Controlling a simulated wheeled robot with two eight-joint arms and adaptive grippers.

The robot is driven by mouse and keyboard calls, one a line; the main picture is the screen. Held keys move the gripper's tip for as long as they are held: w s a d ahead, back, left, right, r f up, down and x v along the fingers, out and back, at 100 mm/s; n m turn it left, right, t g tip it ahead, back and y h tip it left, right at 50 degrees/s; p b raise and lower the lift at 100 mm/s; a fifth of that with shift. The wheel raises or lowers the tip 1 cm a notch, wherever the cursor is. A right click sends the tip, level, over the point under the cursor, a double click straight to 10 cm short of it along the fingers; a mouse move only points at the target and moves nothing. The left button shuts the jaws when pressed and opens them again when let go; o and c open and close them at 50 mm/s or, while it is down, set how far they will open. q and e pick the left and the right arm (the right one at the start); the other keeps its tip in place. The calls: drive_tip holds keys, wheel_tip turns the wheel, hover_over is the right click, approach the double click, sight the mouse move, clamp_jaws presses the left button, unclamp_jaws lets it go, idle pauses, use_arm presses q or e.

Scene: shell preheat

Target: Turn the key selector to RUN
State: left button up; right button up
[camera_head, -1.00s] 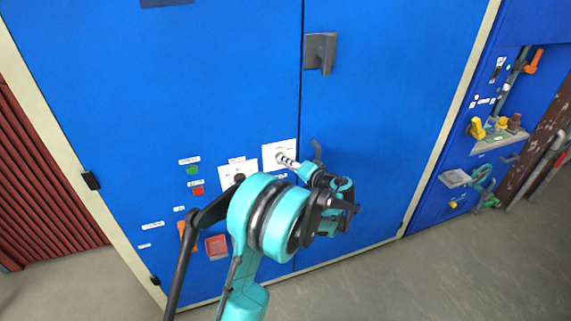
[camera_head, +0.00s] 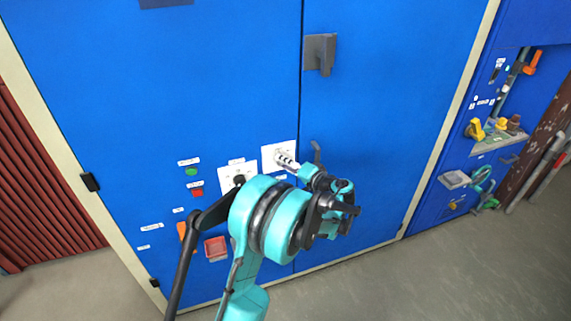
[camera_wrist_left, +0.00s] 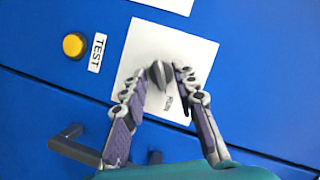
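The key selector is a dark knob (camera_wrist_left: 160,74) on a white plate (camera_wrist_left: 178,42) in the left wrist view. A small dark label that I read as RUN (camera_wrist_left: 168,102) is printed beside it, turned sideways. My left gripper (camera_wrist_left: 160,72) has its fingers on both sides of the knob. The right-hand finger is very close to it, and a small gap shows at the left-hand finger. In the head view my left gripper (camera_head: 286,160) is at the white plate (camera_head: 270,153) on the blue cabinet, and its fingers hide the knob. My right gripper is not in view.
A yellow button (camera_wrist_left: 75,45) labelled TEST and a dark door handle (camera_wrist_left: 75,148) are near the gripper. Another white plate (camera_head: 226,172), a green button (camera_head: 191,171) and a red button (camera_head: 197,193) lie left of it. A grey latch (camera_head: 320,54) sticks out above.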

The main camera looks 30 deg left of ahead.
use_arm(q)
drive_tip(key=shift+d, duration=0.1)
drive_tip(key=v, duration=1.1)
drive_tip(key=shift+d, duration=0.35)
drive_tip(key=shift+s, duration=0.15)
drive_tip(key=s+m+h, duration=0.2)
drive_tip(key=s+h, duration=0.5)
drive_tip(key=s, duration=0.4)
drive_tip(key=s+d+f+h, duration=0.2)
drive_tip(key=s+d+h, duration=0.2)
drive_tip(key=s, duration=0.3)
drive_tip(key=s+d+f+t+h, duration=0.1)
drive_tip(key=s+d+f+h, duration=0.1)
drive_tip(key=s+d, duration=0.3)
drive_tip(key=shift+s+d+n+h, duration=0.3)
drive_tip(key=shift+s+d+h, duration=0.1)
drive_tip(key=shift+s+h, duration=0.65)
drive_tip(key=shift+f, duration=0.15)
